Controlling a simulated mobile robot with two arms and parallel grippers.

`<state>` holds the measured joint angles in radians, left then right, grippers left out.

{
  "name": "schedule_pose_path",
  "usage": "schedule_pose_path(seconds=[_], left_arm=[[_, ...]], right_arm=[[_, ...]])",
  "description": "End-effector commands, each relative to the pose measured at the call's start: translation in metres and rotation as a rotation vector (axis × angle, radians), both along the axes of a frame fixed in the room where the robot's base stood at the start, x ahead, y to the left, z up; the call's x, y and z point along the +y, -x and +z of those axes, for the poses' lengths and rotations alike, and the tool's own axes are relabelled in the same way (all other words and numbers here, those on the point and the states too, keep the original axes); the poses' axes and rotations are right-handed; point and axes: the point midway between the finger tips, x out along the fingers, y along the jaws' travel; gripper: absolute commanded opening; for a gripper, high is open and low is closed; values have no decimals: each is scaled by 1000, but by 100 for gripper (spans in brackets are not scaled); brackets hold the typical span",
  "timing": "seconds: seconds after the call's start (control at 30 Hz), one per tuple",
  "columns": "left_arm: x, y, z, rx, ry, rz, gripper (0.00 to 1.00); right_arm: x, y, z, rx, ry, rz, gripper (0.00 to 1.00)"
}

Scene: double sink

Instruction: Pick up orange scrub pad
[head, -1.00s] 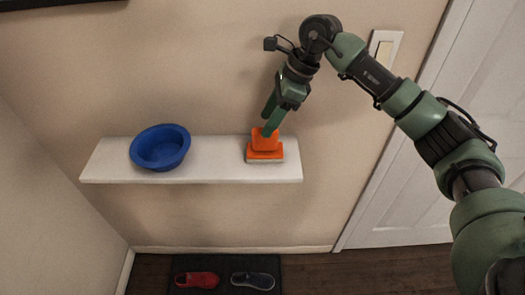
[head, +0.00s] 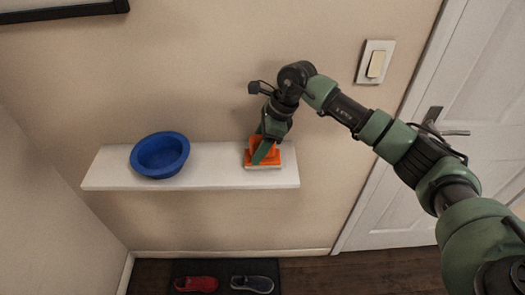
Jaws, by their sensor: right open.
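The orange scrub pad (head: 276,157) lies on the right part of a white wall shelf (head: 215,178). It has an orange top and a pale base. My right gripper (head: 263,152) points down at it from above, with its green fingers open at the pad. One finger crosses in front of the pad and covers part of it. The other finger is mostly hidden, so I cannot tell whether the fingers touch the pad. My left gripper is out of view.
A blue bowl (head: 160,157) stands on the left part of the shelf. The shelf between bowl and pad is clear. A light switch (head: 375,63) and a white door (head: 470,80) are at the right.

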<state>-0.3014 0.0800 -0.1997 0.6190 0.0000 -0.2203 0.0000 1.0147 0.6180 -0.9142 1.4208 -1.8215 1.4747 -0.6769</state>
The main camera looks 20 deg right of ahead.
Motion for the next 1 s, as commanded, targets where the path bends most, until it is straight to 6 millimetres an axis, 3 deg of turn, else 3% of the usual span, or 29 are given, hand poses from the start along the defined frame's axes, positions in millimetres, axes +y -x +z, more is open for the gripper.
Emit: schedule_pose_path(seconds=[0.07, 0.2, 0.27, 0.73, 0.87, 1.0], left_arm=[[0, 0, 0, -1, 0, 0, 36], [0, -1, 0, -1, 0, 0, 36], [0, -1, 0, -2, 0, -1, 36], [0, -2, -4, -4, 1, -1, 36], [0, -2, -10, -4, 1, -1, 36], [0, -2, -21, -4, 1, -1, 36]], right_arm=[[0, 0, 0, 0, 0, 0, 53], [0, 0, 0, 1, 0, 0, 14], [0, 0, 0, 0, 0, 0, 0], [0, -1, 10, -2, -2, 1, 0], [0, -1, 27, -5, -1, 0, 0], [0, -1, 59, -9, -1, 1, 0]])
